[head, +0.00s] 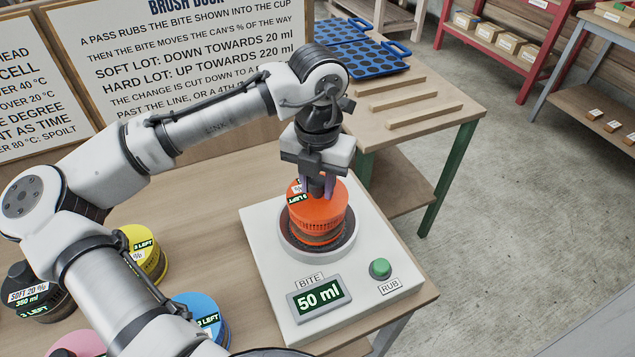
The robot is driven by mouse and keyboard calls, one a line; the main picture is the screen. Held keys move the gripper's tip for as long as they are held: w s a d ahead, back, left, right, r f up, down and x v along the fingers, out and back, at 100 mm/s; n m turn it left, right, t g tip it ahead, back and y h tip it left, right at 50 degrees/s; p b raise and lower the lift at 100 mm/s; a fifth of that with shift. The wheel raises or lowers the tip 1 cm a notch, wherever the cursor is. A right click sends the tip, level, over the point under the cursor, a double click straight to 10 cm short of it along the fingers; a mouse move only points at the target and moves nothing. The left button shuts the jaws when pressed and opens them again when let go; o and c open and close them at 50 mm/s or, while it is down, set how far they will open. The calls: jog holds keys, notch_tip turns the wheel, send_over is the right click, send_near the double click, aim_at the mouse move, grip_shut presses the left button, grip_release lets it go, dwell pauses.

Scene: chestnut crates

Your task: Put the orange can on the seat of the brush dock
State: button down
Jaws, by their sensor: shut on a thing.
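The orange can (318,215) stands upright at the round seat (347,249) of the brush dock. It appears to rest there, though its underside is hidden. The brush dock (262,250) is a white slab with a display (319,297) reading "BITE 50 ml" and a green button (380,268) marked "RUB". My gripper (318,188) points down from above, its purple fingers shut on the top of the orange can. The fingers partly cover the can's labels, one of which ends in "LEFT".
A sign (190,60) stands behind. Blue trays (375,58) lie beyond.

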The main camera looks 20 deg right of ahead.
jog(key=shift+f, duration=0.4)
jog(key=c, duration=1.1)
grip_release()
jog(key=shift+f, duration=0.15)
notch_tip(320, 180, up, 12)
jog(key=shift+r+b, duration=0.2)
jog(key=shift+b, duration=0.5)
